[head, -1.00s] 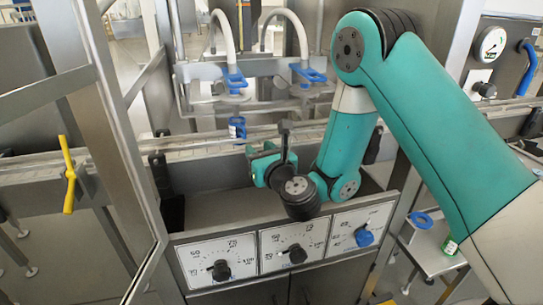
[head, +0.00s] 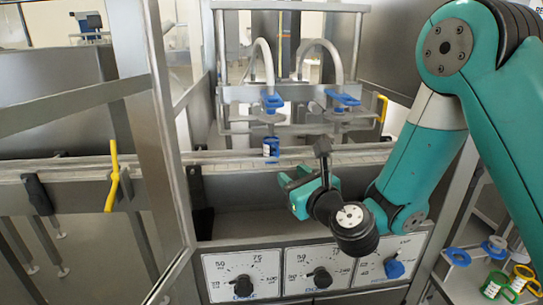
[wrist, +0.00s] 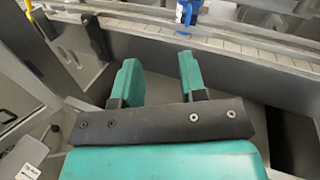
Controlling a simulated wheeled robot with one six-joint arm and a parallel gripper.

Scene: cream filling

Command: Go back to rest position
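My gripper (head: 303,186) is in front of the conveyor, above the grey trough behind the dial panel. In the wrist view my gripper (wrist: 160,80) has its two green fingers apart with nothing between them. My teal arm reaches in from the right. A small jar with a blue top (head: 270,149) stands on the conveyor (head: 350,155), below the left filling nozzle. It also shows at the top of the wrist view (wrist: 187,12), beyond the fingers and apart from them.
A panel with three dials (head: 322,277) is below the gripper. A steel door frame (head: 150,120) with a yellow handle (head: 113,176) stands at left. Two hoses with blue clamps (head: 343,98) hang above the conveyor.

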